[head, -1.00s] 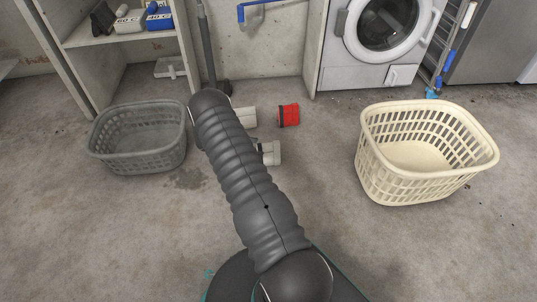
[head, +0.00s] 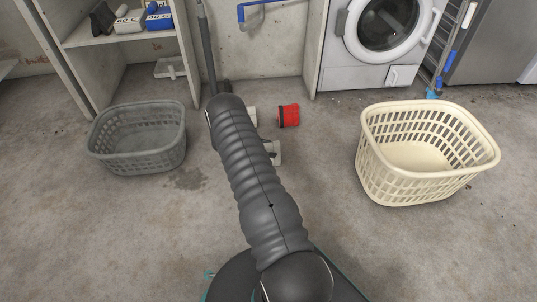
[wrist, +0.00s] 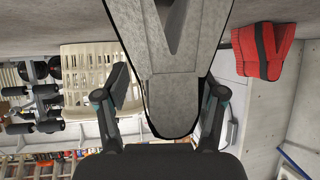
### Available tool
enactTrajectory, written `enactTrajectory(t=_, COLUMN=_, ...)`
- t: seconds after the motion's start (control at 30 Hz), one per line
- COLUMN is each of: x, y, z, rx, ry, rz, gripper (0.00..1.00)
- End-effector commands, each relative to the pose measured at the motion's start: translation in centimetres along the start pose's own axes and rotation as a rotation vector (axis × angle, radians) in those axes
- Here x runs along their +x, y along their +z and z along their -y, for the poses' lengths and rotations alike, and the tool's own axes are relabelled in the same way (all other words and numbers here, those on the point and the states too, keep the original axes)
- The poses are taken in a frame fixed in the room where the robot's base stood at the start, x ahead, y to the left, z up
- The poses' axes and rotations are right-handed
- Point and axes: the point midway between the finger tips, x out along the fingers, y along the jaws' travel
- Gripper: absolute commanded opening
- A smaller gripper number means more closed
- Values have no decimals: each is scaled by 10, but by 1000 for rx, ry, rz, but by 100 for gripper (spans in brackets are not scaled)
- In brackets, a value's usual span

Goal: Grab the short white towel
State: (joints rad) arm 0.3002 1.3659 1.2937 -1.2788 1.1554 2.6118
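Two white rolled pieces show partly behind my arm in the head view: one is by the arm's far end (head: 252,117), the other is nearer (head: 274,153) with a dark band. My arm covers their left parts, so I cannot tell which is the short white towel. In the wrist view my gripper (wrist: 166,98) has its two fingers spread apart. A large pale grey, dark-edged shape (wrist: 172,98) fills the space between and beyond the fingers; I cannot tell what it is. The head view hides my gripper behind the arm.
A red roll (head: 288,115) with a dark band lies right of the white pieces; it also shows in the wrist view (wrist: 264,52). A grey basket (head: 138,160) stands left, a cream basket (head: 428,187) right. A washing machine (head: 340,76) is behind. Front floor is clear.

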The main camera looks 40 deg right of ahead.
Motion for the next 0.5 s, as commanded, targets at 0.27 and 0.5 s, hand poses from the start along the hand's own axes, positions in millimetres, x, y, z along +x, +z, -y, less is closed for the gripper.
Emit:
enactTrajectory(t=0.27, x=0, y=0, z=0, rx=0, ry=1, rz=0, gripper=7)
enactTrajectory(t=0.5, x=0, y=0, z=0, rx=0, ry=1, rz=0, gripper=7)
